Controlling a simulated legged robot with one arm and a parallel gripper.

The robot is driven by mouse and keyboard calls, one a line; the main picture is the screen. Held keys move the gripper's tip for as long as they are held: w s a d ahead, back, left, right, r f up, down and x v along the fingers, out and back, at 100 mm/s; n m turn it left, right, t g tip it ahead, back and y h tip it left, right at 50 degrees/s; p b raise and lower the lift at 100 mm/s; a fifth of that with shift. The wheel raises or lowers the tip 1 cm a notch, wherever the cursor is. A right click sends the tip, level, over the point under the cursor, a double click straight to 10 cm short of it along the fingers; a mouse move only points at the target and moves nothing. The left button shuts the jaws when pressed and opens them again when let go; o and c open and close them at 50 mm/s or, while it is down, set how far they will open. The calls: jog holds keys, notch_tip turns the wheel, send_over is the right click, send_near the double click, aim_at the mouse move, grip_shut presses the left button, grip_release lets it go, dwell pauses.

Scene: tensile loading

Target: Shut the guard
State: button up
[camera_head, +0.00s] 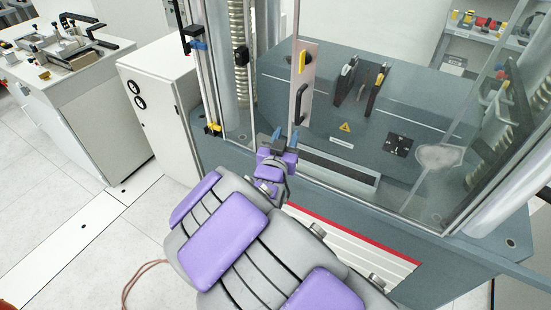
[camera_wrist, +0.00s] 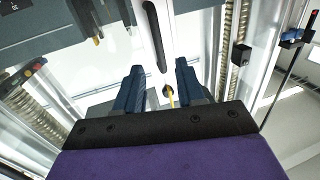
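The guard (camera_head: 385,150) is a clear panel on the front of the grey testing machine. Its pale metal edge strip (camera_head: 303,80) carries a black upright handle (camera_head: 301,104) and a yellow piece above it. In the head view, this strip stands to the right of the left upright post (camera_head: 205,75), with a gap between them. My gripper (camera_head: 279,139) is just below the handle in the picture. In the wrist view my gripper (camera_wrist: 158,82) has its two blue fingers apart with nothing clasped. The handle (camera_wrist: 154,36) shows beyond the fingertips; I see no contact.
Inside the machine are a grey crosshead (camera_head: 365,110) and ribbed columns (camera_head: 238,55). A white cabinet (camera_head: 165,105) and a bench with fixtures (camera_head: 65,65) stand to the left. Shelves (camera_head: 490,28) are at the back right. Floor at lower left is mostly clear.

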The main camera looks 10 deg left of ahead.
jog(key=s+b, duration=0.1)
jog(key=s, duration=0.4)
jog(key=shift+s+a+b, duration=0.2)
jog(key=shift+s+b, duration=0.15)
jog(key=shift+s, duration=0.05)
jog(key=shift+s+a+b, duration=0.2)
jog(key=shift+s+b, duration=0.15)
jog(key=shift+b, duration=0.7)
jog(key=shift+s+b, duration=0.25)
jog(key=shift+b, duration=0.3)
